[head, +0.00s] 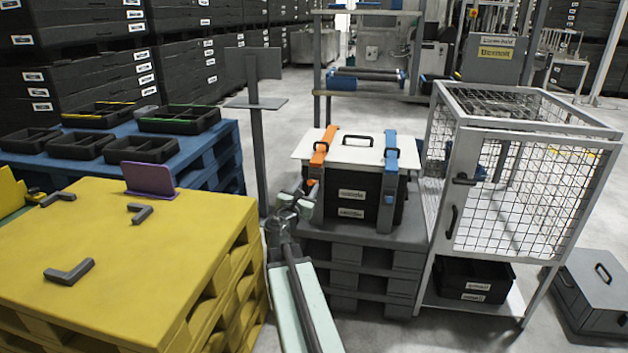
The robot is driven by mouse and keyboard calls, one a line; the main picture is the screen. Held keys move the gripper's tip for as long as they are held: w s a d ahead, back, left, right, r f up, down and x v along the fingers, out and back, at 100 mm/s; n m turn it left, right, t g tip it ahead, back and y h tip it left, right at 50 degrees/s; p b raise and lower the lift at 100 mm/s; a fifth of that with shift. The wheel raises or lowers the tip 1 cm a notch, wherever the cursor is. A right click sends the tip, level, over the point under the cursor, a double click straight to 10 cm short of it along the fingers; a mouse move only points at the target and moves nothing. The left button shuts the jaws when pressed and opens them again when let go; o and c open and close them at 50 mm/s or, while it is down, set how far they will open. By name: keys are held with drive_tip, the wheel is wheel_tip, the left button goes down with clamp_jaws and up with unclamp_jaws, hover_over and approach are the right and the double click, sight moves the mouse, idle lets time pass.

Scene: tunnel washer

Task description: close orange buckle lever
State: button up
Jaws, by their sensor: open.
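A black crate (352,198) with a white lid (348,152) stands on a dark grey pallet. An orange strap (321,147) crosses the lid at the left and runs down the crate's front. A smaller orange piece (312,183) shows lower on the front, close to my gripper. My gripper (296,204) is open at the crate's lower left front, with pale green finger pads. It partly covers the lower orange strap, and I cannot tell whether it touches it.
A blue strap (391,150) crosses the lid at the right. A yellow pallet table (130,245) stands at the left, a grey post (257,150) behind my arm. A wire-mesh cage (530,190) stands close at the right. A grey box (597,283) lies beyond it.

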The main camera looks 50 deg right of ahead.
drive_tip(key=x, duration=0.6)
drive_tip(key=shift+d, duration=0.2)
drive_tip(key=shift+s, duration=0.1)
clamp_jaws()
drive_tip(key=shift+a, duration=0.1)
idle(0.8)
